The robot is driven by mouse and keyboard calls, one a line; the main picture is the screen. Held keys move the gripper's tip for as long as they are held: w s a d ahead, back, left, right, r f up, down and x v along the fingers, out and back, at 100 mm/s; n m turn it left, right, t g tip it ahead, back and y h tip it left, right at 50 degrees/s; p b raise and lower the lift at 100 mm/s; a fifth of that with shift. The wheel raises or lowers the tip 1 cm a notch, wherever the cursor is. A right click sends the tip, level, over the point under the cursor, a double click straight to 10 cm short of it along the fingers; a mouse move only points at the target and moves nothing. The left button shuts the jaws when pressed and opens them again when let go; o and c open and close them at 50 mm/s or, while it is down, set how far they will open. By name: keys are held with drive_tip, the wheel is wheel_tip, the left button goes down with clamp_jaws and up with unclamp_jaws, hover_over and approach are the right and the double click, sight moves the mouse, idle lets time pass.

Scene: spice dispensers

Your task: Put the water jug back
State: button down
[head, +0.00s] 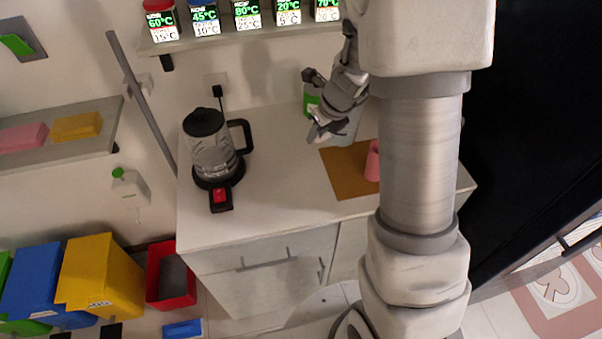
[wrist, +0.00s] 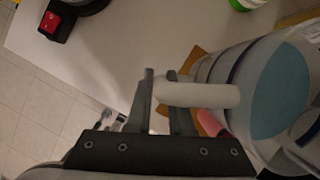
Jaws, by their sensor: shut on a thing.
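The water jug (wrist: 275,85) fills the right of the wrist view, with a white handle, pale striped sides and a blue-green round face. My gripper (wrist: 160,78) is shut on the jug's white handle, which passes between its two dark fingers. In the head view my gripper (head: 322,130) is above the counter's back right part. The jug (head: 352,125) is mostly hidden there behind my gripper and arm. I cannot tell whether it touches the counter or the brown board (head: 345,187).
A black kettle (head: 210,145) stands on its base at the counter's left. A pink cup (head: 372,163) is on the board, partly behind my arm. A green-and-white item (head: 311,98) is at the back. The counter's middle (head: 275,180) is clear.

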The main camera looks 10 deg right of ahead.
drive_tip(key=shift+d+m, duration=0.15)
drive_tip(key=shift+m, duration=0.25)
drive_tip(key=shift+a+f, duration=0.2)
drive_tip(key=shift+a, duration=0.05)
drive_tip(key=shift+w+a+f+b, duration=0.15)
drive_tip(key=shift+a+f+b, duration=1)
drive_tip(key=shift+a+f, duration=1.55)
drive_tip(key=shift+w+a+f+b, duration=0.15)
drive_tip(key=shift+a+f+b, duration=1)
drive_tip(key=shift+a+f, duration=1.55)
drive_tip(key=shift+a+r, duration=0.1)
drive_tip(key=c, duration=0.8)
unclamp_jaws()
drive_tip(key=shift+s, duration=0.1)
